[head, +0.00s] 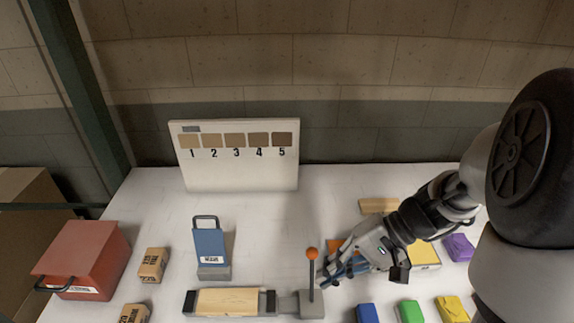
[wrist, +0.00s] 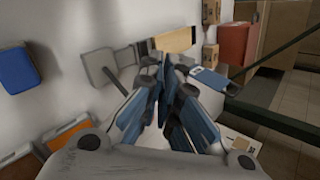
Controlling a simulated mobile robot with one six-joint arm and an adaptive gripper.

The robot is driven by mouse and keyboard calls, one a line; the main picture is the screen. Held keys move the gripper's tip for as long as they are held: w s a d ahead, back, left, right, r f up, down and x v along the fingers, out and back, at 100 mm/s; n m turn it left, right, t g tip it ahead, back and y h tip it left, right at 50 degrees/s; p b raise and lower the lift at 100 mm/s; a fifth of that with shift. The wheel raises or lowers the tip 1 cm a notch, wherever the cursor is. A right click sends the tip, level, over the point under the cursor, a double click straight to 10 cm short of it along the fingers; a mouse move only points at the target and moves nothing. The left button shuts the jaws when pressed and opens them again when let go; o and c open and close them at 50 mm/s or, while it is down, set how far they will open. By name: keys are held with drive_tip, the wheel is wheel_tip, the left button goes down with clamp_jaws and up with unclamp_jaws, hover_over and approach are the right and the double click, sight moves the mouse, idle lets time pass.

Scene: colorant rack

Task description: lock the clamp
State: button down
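The clamp sits at the front of the table. A pale wooden board (head: 228,301) lies between its two dark end blocks, and also shows in the wrist view (wrist: 175,39). Right of the board is a grey lever base (head: 311,305), seen left of my fingers in the wrist view (wrist: 99,70). A dark lever with an orange ball (head: 312,254) stands nearly upright on it. My gripper (head: 325,279) is just right of the lever, low, with its fingers drawn together and nothing seen between them (wrist: 167,68). Whether it touches the lever is unclear; the ball is not visible in the wrist view.
A blue padlock-shaped block (head: 209,243) stands behind the clamp. A red box (head: 84,256) and small cartons (head: 152,265) are at left. Blue, green (head: 411,311) and yellow blocks are at front right. A numbered sample board (head: 236,170) stands at the back.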

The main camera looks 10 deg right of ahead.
sight(312, 273)
drive_tip(key=w+d+f+m+t+y, duration=0.3)
drive_tip(key=w+d+f+m+t, duration=0.4)
drive_tip(key=d+f, duration=0.3)
drive_tip(key=shift+d+f+t, duration=0.2)
drive_tip(key=shift+d+t, duration=0.3)
drive_tip(key=shift+d, duration=0.45)
drive_tip(key=shift+a, duration=0.1)
drive_tip(key=b+x, duration=0.2)
drive_tip(key=x, duration=0.8)
drive_tip(key=shift+a, duration=0.2)
drive_tip(key=s+r, duration=0.1)
drive_tip(key=s+a+r, duration=0.1)
drive_tip(key=s, duration=0.1)
drive_tip(key=shift+s, duration=0.1)
drive_tip(key=shift+d, duration=0.1)
drive_tip(key=shift+d, duration=0.1)
